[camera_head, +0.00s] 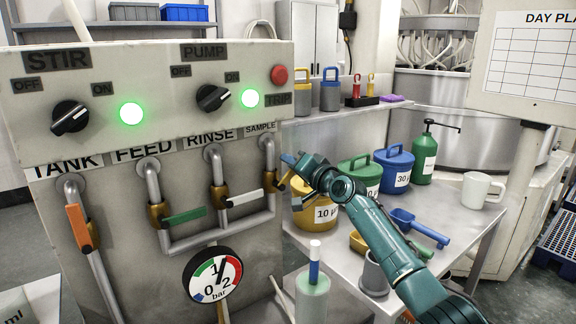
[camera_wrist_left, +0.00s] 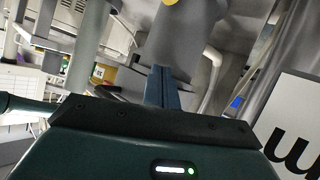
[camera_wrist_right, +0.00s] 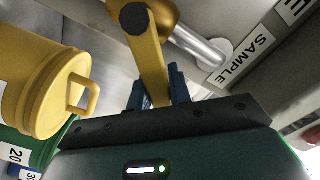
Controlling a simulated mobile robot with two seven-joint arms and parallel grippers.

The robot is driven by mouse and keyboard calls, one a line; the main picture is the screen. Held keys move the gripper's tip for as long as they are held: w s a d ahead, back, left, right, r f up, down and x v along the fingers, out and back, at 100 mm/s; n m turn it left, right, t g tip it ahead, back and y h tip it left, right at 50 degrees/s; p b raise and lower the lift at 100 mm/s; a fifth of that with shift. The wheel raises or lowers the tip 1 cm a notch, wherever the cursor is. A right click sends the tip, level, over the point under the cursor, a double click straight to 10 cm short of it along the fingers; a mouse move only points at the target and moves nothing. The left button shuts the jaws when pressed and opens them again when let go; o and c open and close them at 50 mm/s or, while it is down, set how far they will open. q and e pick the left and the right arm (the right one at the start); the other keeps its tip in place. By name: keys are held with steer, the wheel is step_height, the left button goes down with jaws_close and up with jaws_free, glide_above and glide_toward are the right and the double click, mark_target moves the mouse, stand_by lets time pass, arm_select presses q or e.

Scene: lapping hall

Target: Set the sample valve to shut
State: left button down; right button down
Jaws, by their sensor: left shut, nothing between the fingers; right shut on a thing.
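The sample valve's yellow lever (camera_wrist_right: 150,62) runs from a black hub on its brass body (camera_wrist_right: 168,12). The SAMPLE label (camera_wrist_right: 242,58) is beside its pipe. My right gripper (camera_wrist_right: 157,90) is shut on the lever, one finger on each side. In the head view the right gripper (camera_head: 290,164) reaches the lever (camera_head: 284,181) below the SAMPLE label (camera_head: 260,127); it partly hides the lever, so its exact angle to the pipe is hard to tell. My left gripper (camera_wrist_left: 160,86) is shut and empty in its wrist view, and outside the head view.
Beside it are the rinse valve's white lever (camera_head: 245,198), the feed valve's green lever (camera_head: 184,217) and the tank valve's orange lever (camera_head: 78,228). A pressure gauge (camera_head: 213,279) sits below. A yellow pot (camera_head: 312,215) stands close behind my right gripper on the bench.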

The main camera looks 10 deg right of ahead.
steer(key=shift+w+d+f+m, duration=0.1)
steer(key=shift+d+f+m, duration=0.15)
steer(key=shift+f+m, duration=0.8)
steer(key=shift+w+d+f+m, duration=0.1)
steer(key=shift+d+f+m, duration=0.25)
steer(key=shift+m, duration=1.25)
steer(key=shift+w+d+f+m, duration=0.15)
steer(key=shift+f+m, duration=0.65)
steer(key=shift+m, duration=0.55)
steer(key=c, duration=1.3)
jaws_free()
steer(key=p+v, duration=0.1)
steer(key=v, duration=1.2)
steer(key=shift+s+d+p, duration=0.1)
steer(key=shift+s+p, duration=0.05)
steer(key=shift+p, duration=0.2)
steer(key=shift+f, duration=0.1)
